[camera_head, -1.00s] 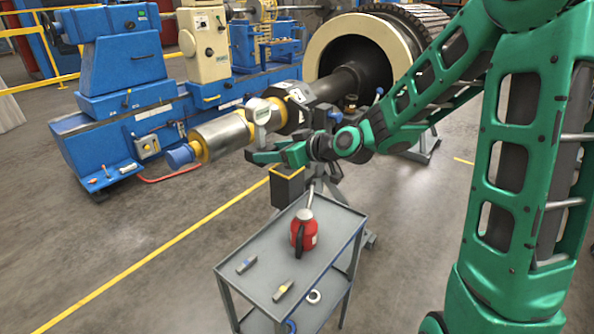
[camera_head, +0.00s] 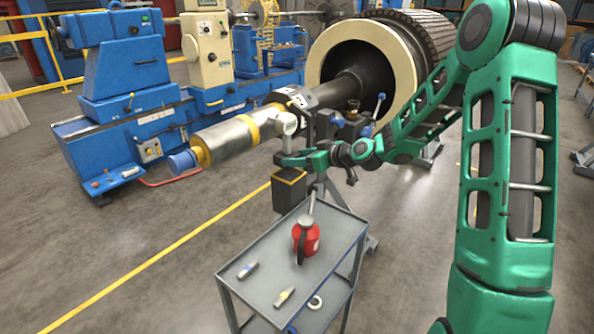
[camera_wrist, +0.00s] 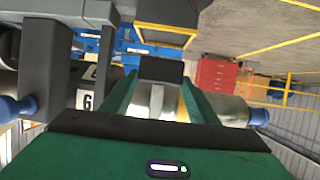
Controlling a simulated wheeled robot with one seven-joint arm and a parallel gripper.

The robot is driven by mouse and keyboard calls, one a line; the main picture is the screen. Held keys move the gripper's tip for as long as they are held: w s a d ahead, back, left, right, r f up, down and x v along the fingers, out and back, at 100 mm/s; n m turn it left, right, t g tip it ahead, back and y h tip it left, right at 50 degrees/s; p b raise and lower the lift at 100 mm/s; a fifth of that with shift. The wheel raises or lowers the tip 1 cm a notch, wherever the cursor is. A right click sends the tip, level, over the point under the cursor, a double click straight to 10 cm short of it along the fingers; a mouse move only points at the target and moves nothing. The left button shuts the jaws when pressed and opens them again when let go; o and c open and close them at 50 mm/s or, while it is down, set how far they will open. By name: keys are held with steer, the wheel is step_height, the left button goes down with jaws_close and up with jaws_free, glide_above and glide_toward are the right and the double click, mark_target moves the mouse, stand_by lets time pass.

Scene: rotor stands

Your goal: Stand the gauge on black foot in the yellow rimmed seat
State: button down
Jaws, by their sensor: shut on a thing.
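The gauge (camera_head: 285,124), pale with a rounded head, stands roughly upright in my gripper (camera_head: 283,157). My gripper is shut on its lower part; the gripper also shows in the wrist view (camera_wrist: 160,90). The black foot (camera_wrist: 161,70) sticks out past the fingers in the wrist view. The fingers hide the foot in the head view. The yellow rimmed seat (camera_head: 290,174) is a dark box top just below my gripper. In the wrist view the yellow rim (camera_wrist: 165,35) lies beyond the foot, with a gap visible between them.
A grey cart (camera_head: 240,290) stands in front with a red oil can (camera_head: 306,239) and small tools. A large shaft (camera_head: 228,140) lies behind the gripper, close to the gauge. A blue lathe (camera_head: 125,120) is at the left. Floor at the left is clear.

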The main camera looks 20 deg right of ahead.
mark_target(299, 178)
steer(key=shift+d+f, duration=0.1)
steer(key=shift+f, duration=2)
steer(key=c, duration=0.7)
jaws_free()
steer(key=shift+w+f, duration=0.1)
steer(key=shift+f, duration=0.1)
steer(key=shift+o, duration=0.2)
steer(key=shift+r, duration=0.15)
